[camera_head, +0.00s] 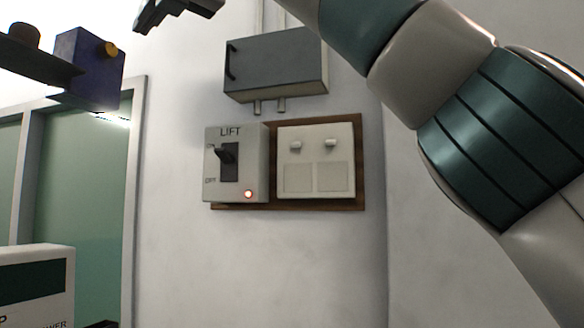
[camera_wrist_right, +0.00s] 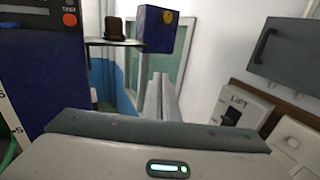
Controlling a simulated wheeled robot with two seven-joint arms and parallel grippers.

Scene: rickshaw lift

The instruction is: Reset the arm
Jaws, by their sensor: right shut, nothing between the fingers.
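My right arm (camera_head: 440,62) crosses the upper right of the head view, and its dark gripper (camera_head: 150,16) shows at the top edge, partly cut off. In the right wrist view the gripper's fingers (camera_wrist_right: 163,92) lie together, shut and empty. The gripper is in free space, apart from the wall fittings. The LIFT switch box (camera_head: 259,165) is on the wall. Its black lever (camera_head: 224,153) is tilted up near the ON mark, and a red lamp (camera_head: 248,194) glows below it. My left gripper is not in view.
A grey metal cabinet (camera_head: 275,70) hangs above a cream switch panel (camera_head: 315,165) on a brown board (camera_head: 362,190). A blue box (camera_head: 88,68) sits on a dark shelf (camera_head: 35,66) at upper left. A white machine (camera_head: 68,280) stands at lower left. The lower wall is bare.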

